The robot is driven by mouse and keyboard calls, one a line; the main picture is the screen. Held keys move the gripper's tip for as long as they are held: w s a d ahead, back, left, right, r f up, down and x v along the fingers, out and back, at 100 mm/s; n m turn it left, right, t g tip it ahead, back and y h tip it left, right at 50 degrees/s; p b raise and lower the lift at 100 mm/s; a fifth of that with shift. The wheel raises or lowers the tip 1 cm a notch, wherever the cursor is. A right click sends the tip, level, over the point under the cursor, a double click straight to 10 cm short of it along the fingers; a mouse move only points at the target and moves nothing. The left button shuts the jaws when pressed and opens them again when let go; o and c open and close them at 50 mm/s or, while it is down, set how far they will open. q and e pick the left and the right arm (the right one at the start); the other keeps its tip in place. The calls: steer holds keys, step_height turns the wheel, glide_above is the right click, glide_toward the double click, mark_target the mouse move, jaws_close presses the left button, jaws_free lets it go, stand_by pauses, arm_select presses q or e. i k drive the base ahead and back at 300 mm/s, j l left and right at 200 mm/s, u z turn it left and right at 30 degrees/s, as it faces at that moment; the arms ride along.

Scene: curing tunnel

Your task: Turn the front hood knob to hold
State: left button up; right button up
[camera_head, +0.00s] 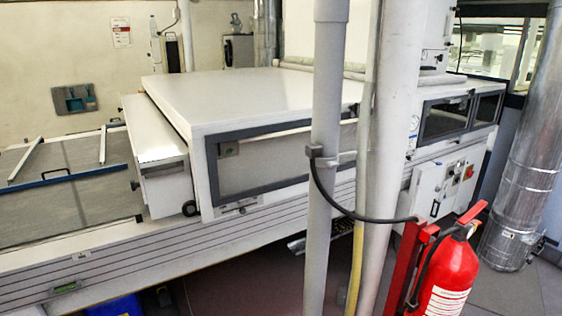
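The long white curing tunnel hood (215,85) fills the middle of the view, with a grey-framed window (275,160) in its side. A smaller white housing (158,165) adjoins its left end. A round black knob (190,208) sits low at the corner between this housing and the hood, and a smaller dark knob (134,186) is on the housing's left edge. I cannot tell which one is the front hood knob, and no setting marks are readable. Neither of my grippers is in view.
A red fire extinguisher (445,275) stands at the lower right, before a white control box (440,185). A flat conveyor bed (65,190) lies at the left.

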mark_target(135, 185)
steer(key=k+j+u, duration=0.25)
steer(key=j, duration=0.3)
steer(key=k+j+u, duration=0.3)
steer(key=j, duration=0.35)
steer(key=i+z, duration=0.15)
steer(key=i, duration=0.3)
steer(key=i+j+z, duration=0.2)
steer(key=i, duration=0.25)
steer(key=i+j+z, duration=0.15)
steer(key=i, duration=0.3)
steer(key=i+j+z, duration=0.15)
steer(key=i, duration=0.3)
